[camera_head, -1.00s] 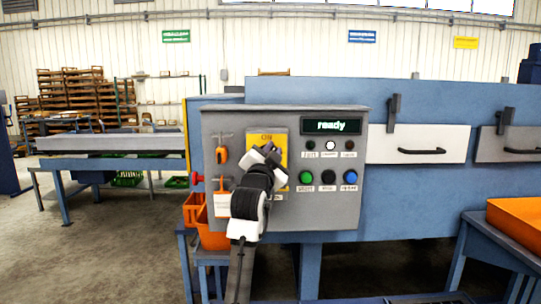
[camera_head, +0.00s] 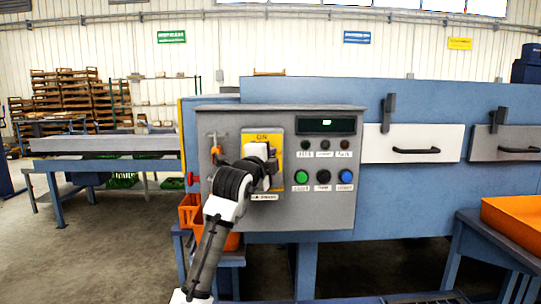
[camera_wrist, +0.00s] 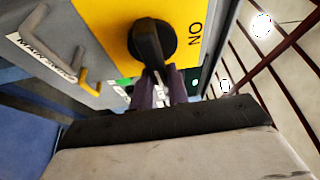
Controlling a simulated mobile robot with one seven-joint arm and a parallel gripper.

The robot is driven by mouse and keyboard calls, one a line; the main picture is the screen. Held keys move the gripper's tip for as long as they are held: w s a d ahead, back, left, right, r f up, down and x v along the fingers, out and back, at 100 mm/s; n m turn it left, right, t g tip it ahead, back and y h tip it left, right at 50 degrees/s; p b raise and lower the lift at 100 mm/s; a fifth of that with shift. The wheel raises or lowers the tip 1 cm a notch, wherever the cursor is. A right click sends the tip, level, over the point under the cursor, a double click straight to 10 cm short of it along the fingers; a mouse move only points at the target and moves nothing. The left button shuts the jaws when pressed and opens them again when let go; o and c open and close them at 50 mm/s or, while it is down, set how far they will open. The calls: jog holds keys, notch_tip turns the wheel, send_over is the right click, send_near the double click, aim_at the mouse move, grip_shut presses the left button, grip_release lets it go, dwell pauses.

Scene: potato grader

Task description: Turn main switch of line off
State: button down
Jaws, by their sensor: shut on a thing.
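The main switch is a black rotary knob (camera_wrist: 151,42) on a yellow plate (camera_head: 277,175) at the left of the grey control box (camera_head: 215,130). The plate carries the word ON. In the wrist view, the knob's lever points sideways from the ON mark, toward the button side. My gripper (camera_wrist: 158,92) is shut on the lever's end; its fingers lie either side of it. In the head view, my gripper (camera_head: 264,160) covers the knob.
Green, black and blue buttons (camera_head: 346,177) sit right of the switch under small dark lamps. A red knob (camera_head: 193,179) juts from the box's left side. An orange tray (camera_head: 512,218) stands at right; floor is open at left.

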jog(key=shift+w+a+f+m, duration=0.1)
jog(key=shift+a+m, duration=0.1)
jog(key=shift+m, duration=0.2)
jog(key=c, duration=1.4)
grip_release()
jog(key=shift+a, duration=0.1)
jog(key=shift+o, duration=0.2)
jog(key=b+v, duration=0.3)
jog(key=v, duration=1)
jog(key=shift+s+b, duration=0.35)
jog(key=shift+b, duration=0.05)
jog(key=shift+a, duration=0.1)
